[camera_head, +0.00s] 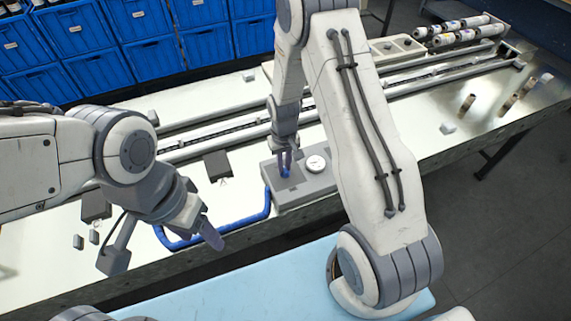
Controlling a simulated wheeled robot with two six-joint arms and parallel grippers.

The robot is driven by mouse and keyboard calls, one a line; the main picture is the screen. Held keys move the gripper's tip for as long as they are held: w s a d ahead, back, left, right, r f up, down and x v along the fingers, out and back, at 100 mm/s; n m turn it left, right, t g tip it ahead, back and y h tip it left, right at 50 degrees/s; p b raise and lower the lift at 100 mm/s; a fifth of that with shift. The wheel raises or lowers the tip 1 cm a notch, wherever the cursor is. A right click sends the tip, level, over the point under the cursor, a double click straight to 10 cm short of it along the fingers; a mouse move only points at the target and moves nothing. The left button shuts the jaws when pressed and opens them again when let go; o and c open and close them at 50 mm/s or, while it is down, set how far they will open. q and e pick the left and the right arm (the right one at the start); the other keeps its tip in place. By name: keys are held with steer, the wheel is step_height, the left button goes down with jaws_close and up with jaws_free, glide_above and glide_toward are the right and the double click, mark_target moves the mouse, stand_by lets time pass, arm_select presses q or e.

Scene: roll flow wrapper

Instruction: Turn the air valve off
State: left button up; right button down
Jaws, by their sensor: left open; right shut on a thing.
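The air valve unit is a grey box (308,186) with a round white gauge (315,163) on top, set on the white machine table. A blue hose (245,222) runs from its left side. My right gripper (286,172) reaches down onto the left part of the box and is shut on a small blue part, the valve handle (285,174), which its fingers partly hide. My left gripper (212,236) is open and empty, over the hose near the table's front edge.
Long metal rails (230,134) run along the machine table (235,190). Blue bins (150,58) stand behind. Several rolls (460,28) lie at the back right. A light blue surface (285,285) is in front. Small brown cylinders (467,103) stand at the right.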

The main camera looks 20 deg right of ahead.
steer(key=n, duration=0.6)
steer(key=shift+a+b, duration=0.15)
steer(key=shift+b, duration=0.15)
steer(key=shift+n, duration=0.3)
steer(key=c, duration=0.9)
jaws_free()
steer(key=shift+o, duration=0.2)
steer(key=shift+r, duration=0.15)
step_height(320, 180, up, 10)
steer(key=b, duration=0.1)
steer(key=shift+b, duration=0.3)
steer(key=shift+r, duration=0.1)
